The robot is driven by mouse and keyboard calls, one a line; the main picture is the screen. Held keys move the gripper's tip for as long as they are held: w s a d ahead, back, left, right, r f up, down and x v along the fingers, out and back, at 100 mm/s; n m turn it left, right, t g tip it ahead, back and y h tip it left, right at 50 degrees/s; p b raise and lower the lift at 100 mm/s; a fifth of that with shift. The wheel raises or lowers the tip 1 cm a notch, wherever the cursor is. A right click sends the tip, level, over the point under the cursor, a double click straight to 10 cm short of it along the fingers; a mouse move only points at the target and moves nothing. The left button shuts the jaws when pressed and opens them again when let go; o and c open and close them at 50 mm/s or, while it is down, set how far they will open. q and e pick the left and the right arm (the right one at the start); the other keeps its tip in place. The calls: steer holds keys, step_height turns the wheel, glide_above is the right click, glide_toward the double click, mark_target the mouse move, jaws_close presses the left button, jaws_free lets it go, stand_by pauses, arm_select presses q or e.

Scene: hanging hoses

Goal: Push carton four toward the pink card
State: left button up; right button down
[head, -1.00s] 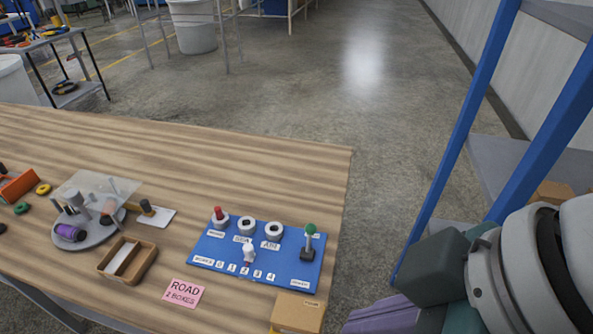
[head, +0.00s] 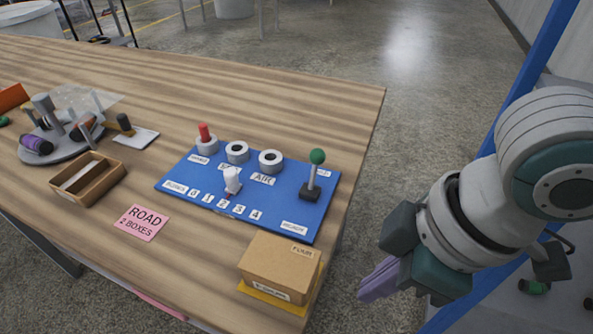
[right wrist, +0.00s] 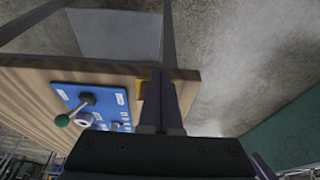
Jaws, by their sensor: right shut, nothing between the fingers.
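Carton four (head: 280,266) is a brown box labelled FOUR, standing on a yellow card (head: 272,298) near the front right corner of the wooden table. The pink card (head: 142,223), reading ROAD 2 BOXES, lies flat to its left, apart from it. My right gripper (head: 376,284) is shut and empty, to the right of the carton and beyond the table's edge, not touching it. In the right wrist view its fingers (right wrist: 162,100) cover most of the carton, with a yellow strip showing beside them. My left gripper is not in view.
A blue control board (head: 250,192) with a green-knobbed lever (head: 315,170), a white selector and a red knob lies behind the cards. A wooden tray (head: 88,180) is at the left. Bare tabletop lies between the pink card and carton. A blue post stands at the right.

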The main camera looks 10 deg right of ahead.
mark_target(317, 293)
steer(key=w+a+f, duration=0.2)
steer(key=a, duration=0.1)
steer(key=w+a+f+b, duration=0.1)
steer(key=f, duration=0.1)
steer(key=shift+a, duration=0.15)
